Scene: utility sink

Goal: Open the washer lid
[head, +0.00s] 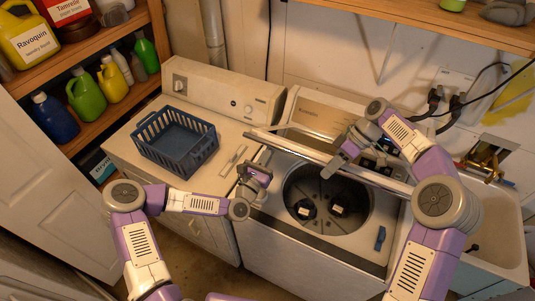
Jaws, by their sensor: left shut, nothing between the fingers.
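The washer (310,249) stands at the centre right. Its lid (283,147) is raised and seen nearly edge-on as a long pale bar, with the round dark drum (358,217) open to view in front of it. My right gripper (332,170) is at the middle of the lid's edge, over the back of the drum; whether it touches the lid and how its fingers stand cannot be made out. My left gripper (258,176) is shut and empty, near the washer's left side by the gap to the dryer.
The dryer (215,176) on the left carries a blue basket (178,142). A small blue thing (380,238) lies on the washer's front right rim. A sink (492,225) with a brass faucet (489,155) is at right. Shelves of bottles stand at upper left.

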